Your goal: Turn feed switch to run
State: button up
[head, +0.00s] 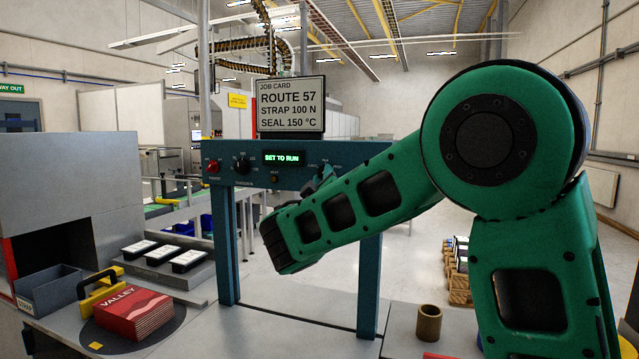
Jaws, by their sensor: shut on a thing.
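The teal control panel (350,151) spans the middle of the view, with a lit display (285,158) reading "SET TO RUN". The feed switch (325,170) seems to be the dark knob at the panel's right side, with small labels around it too small to read. My green arm reaches across in front of the panel and covers much of this spot. My gripper (314,182) shows only as a dark bit above the arm's edge, at the switch. It is shut on the switch, though its fingers are mostly hidden. The switch's exact angle cannot be told.
The panel also carries a black dial (241,163) and a red button (213,167). A job card screen (290,103) stands above. A red "VALLEY" stack (134,313), a grey bin (50,288) and a brown cup (428,322) stand on the worktop below.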

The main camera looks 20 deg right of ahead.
jog(key=n+y, duration=0.1)
jog(key=n, duration=0.2)
jog(key=n+g+y, duration=0.1)
jog(key=n, duration=0.2)
jog(key=shift+s+r+y, duration=0.1)
jog(key=shift+r+y, duration=0.05)
jog(key=shift+y, duration=0.15)
jog(key=shift+n+g+y, duration=0.3)
jog(key=shift+n+g, duration=0.4)
jog(key=shift+n, duration=1.3)
jog(key=shift+a, duration=0.1)
jog(key=o, duration=1)
jog(key=shift+o, duration=0.2)
jog(key=shift+r, duration=0.1)
